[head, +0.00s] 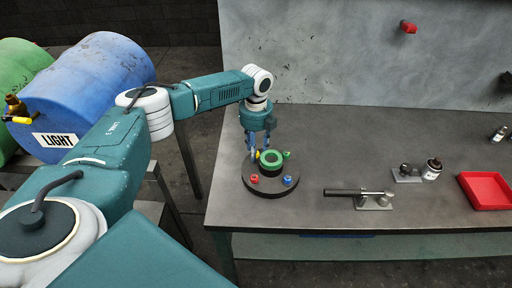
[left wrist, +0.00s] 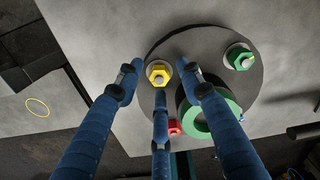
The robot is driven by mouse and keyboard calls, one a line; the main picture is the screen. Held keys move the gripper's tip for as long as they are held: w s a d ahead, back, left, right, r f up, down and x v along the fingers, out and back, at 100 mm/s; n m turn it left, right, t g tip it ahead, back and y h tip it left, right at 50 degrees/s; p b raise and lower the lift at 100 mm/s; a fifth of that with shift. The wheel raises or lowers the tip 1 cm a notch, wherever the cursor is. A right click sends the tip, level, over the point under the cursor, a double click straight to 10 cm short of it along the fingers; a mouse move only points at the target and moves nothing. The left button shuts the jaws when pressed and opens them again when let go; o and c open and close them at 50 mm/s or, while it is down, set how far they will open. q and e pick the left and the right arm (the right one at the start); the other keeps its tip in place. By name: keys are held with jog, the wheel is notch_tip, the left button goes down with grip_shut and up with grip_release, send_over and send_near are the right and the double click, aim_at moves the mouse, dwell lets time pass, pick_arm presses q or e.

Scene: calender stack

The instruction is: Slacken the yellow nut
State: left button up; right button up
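The yellow nut (left wrist: 159,73) sits on a dark round plate (left wrist: 185,43) in the left wrist view. In the head view the yellow nut (head: 258,154) shows in small part beside the fingers. My left gripper (head: 260,148) points down over the plate's far left side. In the left wrist view its blue fingers (left wrist: 160,85) are spread, one on each side of the nut and a third below it in the picture. Gaps show between fingers and nut; contact is not visible. My right gripper is not in view.
The plate also bears a green nut (left wrist: 240,57), a red nut (head: 254,179), a blue nut (head: 287,181) and a central green ring (head: 271,158), which is close to one finger.

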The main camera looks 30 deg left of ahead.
pick_arm(q)
jog(key=shift+s+f, duration=0.15)
jog(key=shift+f, duration=0.05)
jog(key=c, duration=0.8)
grip_shut()
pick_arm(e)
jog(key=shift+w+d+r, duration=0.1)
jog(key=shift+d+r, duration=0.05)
pick_arm(q)
jog(key=shift+n+p, duration=0.35)
jog(key=shift+n, duration=0.15)
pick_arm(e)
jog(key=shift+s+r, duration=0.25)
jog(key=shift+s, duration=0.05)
